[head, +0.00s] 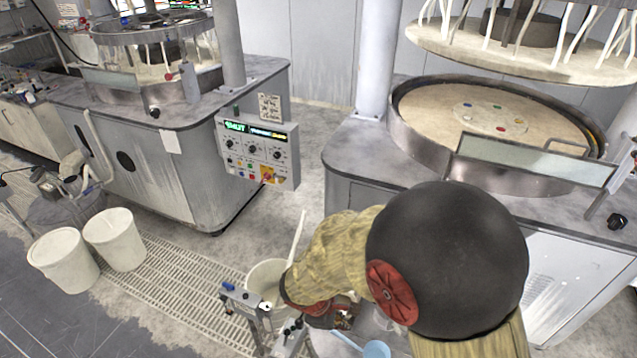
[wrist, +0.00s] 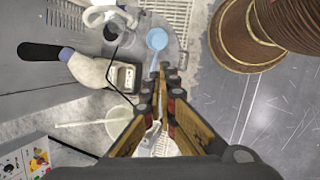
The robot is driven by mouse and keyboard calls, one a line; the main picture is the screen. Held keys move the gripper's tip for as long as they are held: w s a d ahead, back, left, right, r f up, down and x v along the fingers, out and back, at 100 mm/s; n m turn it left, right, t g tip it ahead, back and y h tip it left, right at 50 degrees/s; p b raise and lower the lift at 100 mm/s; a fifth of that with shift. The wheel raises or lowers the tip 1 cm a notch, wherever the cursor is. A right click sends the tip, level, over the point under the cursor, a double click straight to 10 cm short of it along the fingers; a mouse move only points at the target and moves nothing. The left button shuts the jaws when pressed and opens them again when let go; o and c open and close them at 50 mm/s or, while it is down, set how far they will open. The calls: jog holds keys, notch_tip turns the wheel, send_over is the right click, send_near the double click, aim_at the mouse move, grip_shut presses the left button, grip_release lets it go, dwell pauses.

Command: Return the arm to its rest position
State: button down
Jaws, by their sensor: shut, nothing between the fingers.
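My gripper (wrist: 166,80) shows in the wrist view with its fingertips together and nothing between them. It points down over the floor area beside the machine. In the head view my arm reaches down at the bottom middle, and its large black joint and sleeve hide most of the gripper. A light blue round cup or scoop (wrist: 157,39) lies just beyond the fingertips in the wrist view, apart from them. It also shows at the bottom edge of the head view (head: 377,349).
A white bucket (head: 262,278) with a stick stands left of my arm. The polishing platen (head: 440,101) and its cabinet are close on the right. A control panel (head: 258,156) hangs on the left machine. Two white buckets (head: 64,262) stand at far left. Open floor lies between the machines.

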jog(key=s+d+r+m+t+y+b, duration=0.1)
jog(key=s+d+r+m, duration=0.3)
jog(key=r, duration=0.4)
jog(key=s+d+r+m+t+y+b, duration=0.1)
jog(key=s+d+r+m, duration=0.3)
jog(key=r, duration=0.4)
jog(key=s+d+r+m+t+y+b, duration=0.1)
jog(key=s+d+r+m+y+b, duration=0.1)
jog(key=s+d+r+m, duration=0.3)
notch_tip(320, 180, up, 3)
jog(key=shift+d+m+t, duration=0.15)
jog(key=shift+m+t, duration=0.15)
jog(key=shift+m, duration=0.8)
jog(key=c, duration=2.5)
grip_release()
